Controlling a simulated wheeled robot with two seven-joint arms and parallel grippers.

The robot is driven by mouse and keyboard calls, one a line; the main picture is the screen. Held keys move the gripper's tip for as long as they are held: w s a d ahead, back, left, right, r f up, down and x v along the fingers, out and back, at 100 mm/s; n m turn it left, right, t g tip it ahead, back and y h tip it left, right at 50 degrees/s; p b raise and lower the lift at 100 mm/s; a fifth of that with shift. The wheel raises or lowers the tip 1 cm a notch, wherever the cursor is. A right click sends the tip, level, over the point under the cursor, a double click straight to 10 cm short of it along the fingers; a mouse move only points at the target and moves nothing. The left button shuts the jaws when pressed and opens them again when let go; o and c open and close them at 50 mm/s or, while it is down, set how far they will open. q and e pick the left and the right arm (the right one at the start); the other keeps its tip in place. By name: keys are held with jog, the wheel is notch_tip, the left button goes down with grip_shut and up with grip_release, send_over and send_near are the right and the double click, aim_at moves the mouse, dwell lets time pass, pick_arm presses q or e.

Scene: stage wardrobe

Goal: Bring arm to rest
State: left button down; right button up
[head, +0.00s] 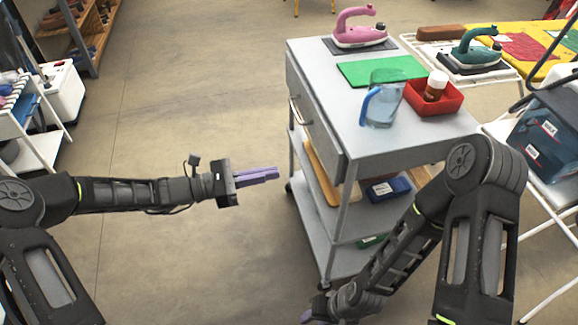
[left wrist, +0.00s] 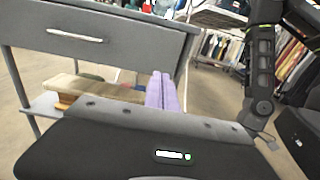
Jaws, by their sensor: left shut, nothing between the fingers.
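My left gripper (head: 258,175) has purple fingers that lie together with nothing between them. It points right, a little short of the grey cart (head: 310,55). In the left wrist view the shut purple fingers (left wrist: 161,92) stand below the cart's drawer front (left wrist: 95,38). My right arm reaches down in front of the cart's right side. Only a bit of purple at the right gripper (head: 312,316) shows at the bottom edge, so its jaws cannot be made out.
On the cart top are a pink iron (head: 358,30), a green mat (head: 381,70), a blue-handled pitcher (head: 383,105) and a red bin (head: 448,100) holding a bottle. A green iron (head: 474,50) stands behind. A white trolley (head: 40,140) is far left. The floor between is clear.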

pick_arm(q)
jog(key=shift+s+a, duration=0.2)
jog(key=shift+a, duration=0.45)
jog(key=shift+f, duration=0.1)
